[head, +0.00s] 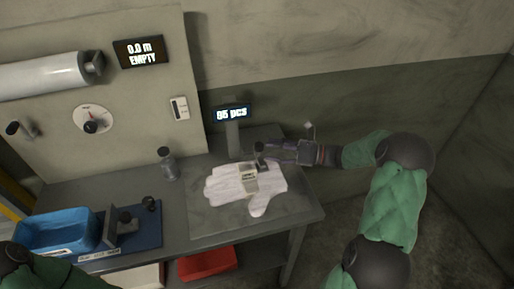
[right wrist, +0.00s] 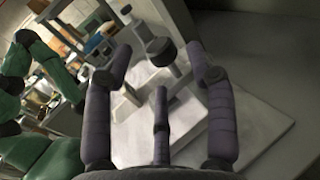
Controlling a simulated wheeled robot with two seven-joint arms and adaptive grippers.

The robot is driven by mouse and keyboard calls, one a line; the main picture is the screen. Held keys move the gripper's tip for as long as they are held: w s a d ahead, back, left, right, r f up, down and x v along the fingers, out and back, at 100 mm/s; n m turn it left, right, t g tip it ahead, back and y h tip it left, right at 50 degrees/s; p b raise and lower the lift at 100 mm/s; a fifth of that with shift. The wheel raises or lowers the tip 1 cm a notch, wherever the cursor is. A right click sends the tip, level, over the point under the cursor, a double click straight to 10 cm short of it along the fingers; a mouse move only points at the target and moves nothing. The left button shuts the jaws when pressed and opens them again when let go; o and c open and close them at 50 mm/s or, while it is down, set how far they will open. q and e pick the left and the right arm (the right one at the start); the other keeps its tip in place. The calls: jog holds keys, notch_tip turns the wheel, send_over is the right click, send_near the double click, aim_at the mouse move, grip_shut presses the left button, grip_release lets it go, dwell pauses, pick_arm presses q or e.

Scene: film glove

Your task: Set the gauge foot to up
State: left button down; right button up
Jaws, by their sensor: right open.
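A small grey device with a pale block (head: 247,180) and a dark upright knob (head: 260,154) sits at a white glove (head: 225,186). I take it for the gauge; its foot is too small to tell up from down. My right gripper (head: 270,150) reaches in from the right beside the knob. In the right wrist view its fingers (right wrist: 160,62) are spread, with a black round knob (right wrist: 160,48) beyond and between the tips; I cannot tell whether they touch it. My left gripper is not in view; only my left arm shows at the lower left.
A post display (head: 233,113) reading 86 pcs stands behind the glove. A bottle (head: 167,164), a blue bin (head: 56,232) and a blue mat (head: 145,239) with a small fixture are to the left. A red bin (head: 207,264) is below. The grey plate (head: 210,222) is bare in front of the glove.

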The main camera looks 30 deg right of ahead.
aim_at(259, 144)
jog(key=shift+b+x, duration=0.55)
jog(key=shift+x, duration=2.15)
jog(key=shift+c, duration=0.2)
jog(key=shift+r, duration=0.1)
grip_shut()
